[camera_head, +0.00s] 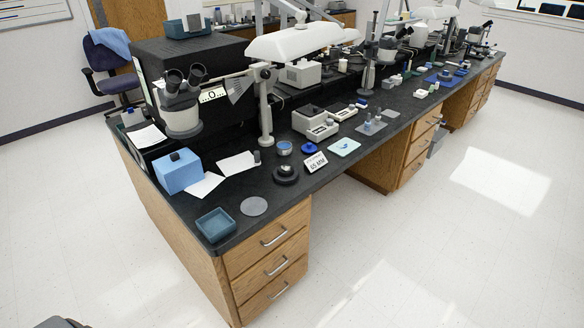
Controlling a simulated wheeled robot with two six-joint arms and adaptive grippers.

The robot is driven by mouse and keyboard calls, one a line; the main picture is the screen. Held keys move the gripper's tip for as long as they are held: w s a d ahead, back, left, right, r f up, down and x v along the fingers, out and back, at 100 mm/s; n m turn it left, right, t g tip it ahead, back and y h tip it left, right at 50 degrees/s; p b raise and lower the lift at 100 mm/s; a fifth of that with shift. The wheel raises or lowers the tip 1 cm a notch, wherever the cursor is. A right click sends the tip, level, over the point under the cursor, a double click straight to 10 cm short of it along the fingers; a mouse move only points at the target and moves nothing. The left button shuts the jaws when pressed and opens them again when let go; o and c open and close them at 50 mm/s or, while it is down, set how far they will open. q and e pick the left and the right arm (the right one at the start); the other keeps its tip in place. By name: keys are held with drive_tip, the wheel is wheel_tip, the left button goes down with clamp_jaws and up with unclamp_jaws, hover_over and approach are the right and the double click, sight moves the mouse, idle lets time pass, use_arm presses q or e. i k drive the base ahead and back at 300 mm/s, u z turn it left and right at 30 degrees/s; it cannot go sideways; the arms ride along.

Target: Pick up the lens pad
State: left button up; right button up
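No label marks the lens pad, so I cannot tell for certain which item it is. A flat grey round disc (254,206) lies on the near end of the black bench top, right of a teal tray. A pale blue-green square pad (344,147) with a small blue mark lies farther along the front edge, right of a white sign card (315,162). Neither gripper can be made out in the head view. A dark grey shape is cut off at the lower left edge, and I cannot tell what it is.
The black bench (230,190) holds a teal tray (215,224), a blue box (178,172), a microscope (181,103), a lamp (294,40) and a black round base (286,175). Wooden drawers (268,262) stand below. The white floor in front is clear.

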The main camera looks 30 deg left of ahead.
sight(257, 156)
drive_tip(key=z, duration=0.8)
drive_tip(key=k, duration=1.05)
drive_tip(key=z, duration=0.55)
drive_tip(key=i, duration=1.75)
drive_tip(key=u, duration=0.55)
drive_tip(key=i, duration=1.35)
drive_tip(key=u, duration=1.1)
drive_tip(key=i, duration=0.85)
drive_tip(key=u, duration=0.85)
